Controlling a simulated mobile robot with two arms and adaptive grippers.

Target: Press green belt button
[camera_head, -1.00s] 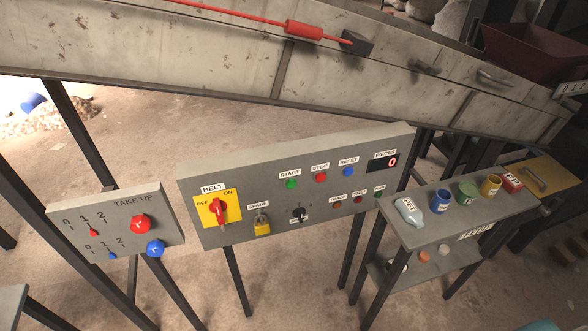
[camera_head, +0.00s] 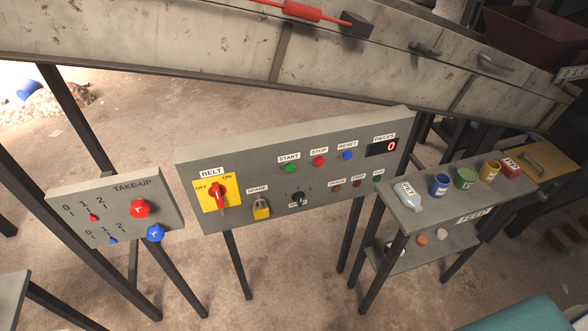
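The green button (camera_head: 290,168) sits under the START label on the grey belt control panel (camera_head: 330,215), in the middle of the head view. A red button (camera_head: 319,161) under STOP and a blue button (camera_head: 347,155) under RESET stand to its right. A red rotary switch (camera_head: 218,196) on a yellow BELT plate is at the panel's left. The PIECES display (camera_head: 383,147) reads 0. Neither of my grippers is in view.
A take-up panel (camera_head: 115,212) stands at the left. A feed shelf (camera_head: 480,200) with a bottle (camera_head: 407,196) and several small containers stands at the right. The conveyor (camera_head: 180,60) runs above. A teal surface (camera_head: 520,318) shows at the lower right.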

